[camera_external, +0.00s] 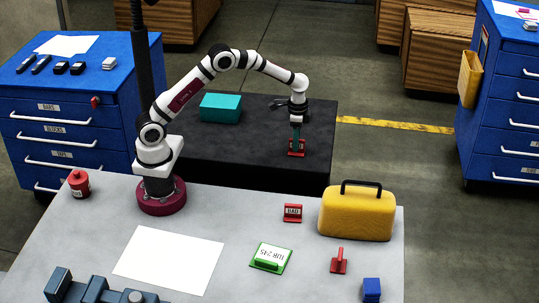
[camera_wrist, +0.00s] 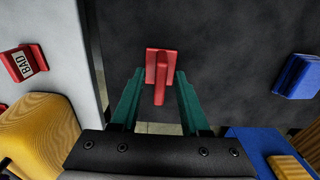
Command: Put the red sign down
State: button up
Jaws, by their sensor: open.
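A red sign (camera_external: 303,147) is on the black table, near its right front part. In the wrist view the red sign (camera_wrist: 152,56) lies straight ahead, with its upright red grip between my two teal fingers. My gripper (camera_external: 296,139) points down over it. In the wrist view my gripper (camera_wrist: 160,78) is open, with a gap on each side of the red grip. The sign appears to rest on the table surface; its underside is hidden.
A teal box (camera_external: 220,107) stands at the black table's back left. The grey table (camera_external: 215,210) in front holds a red BAD sign (camera_external: 292,213), a green sign (camera_external: 271,257), another red piece (camera_external: 339,262) and a yellow case (camera_external: 356,215). The black table (camera_external: 255,150) is mostly clear.

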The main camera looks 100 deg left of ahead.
notch_tip(320, 180, up, 12)
jog(key=s+d+r+m, duration=0.2)
jog(key=s+d+r, duration=0.35)
jog(key=d, duration=0.45)
jog(key=s+d+f+m+y, duration=0.1)
jog(key=s+d, duration=0.4)
jog(key=s, duration=0.6)
jog(key=s+d+f+m, duration=0.2)
jog(key=s+d, duration=0.4)
jog(key=s, duration=0.6)
jog(key=shift+f+m+y, duration=0.3)
jog(key=shift+f+y, duration=0.1)
jog(key=shift+f, duration=0.3)
jog(key=o, duration=0.9)
jog(key=m+h, duration=0.2)
jog(key=m, duration=1)
send_over(294, 205)
jog(key=f, duration=0.3)
jog(key=shift+s+a+f, duration=0.1)
jog(key=shift+s+f, duration=0.15)
jog(key=shift+f, duration=0.15)
jog(key=f, duration=1.5)
jog(key=shift+w+f, duration=0.2)
jog(key=shift+f, duration=0.05)
jog(key=shift+c, duration=0.3)
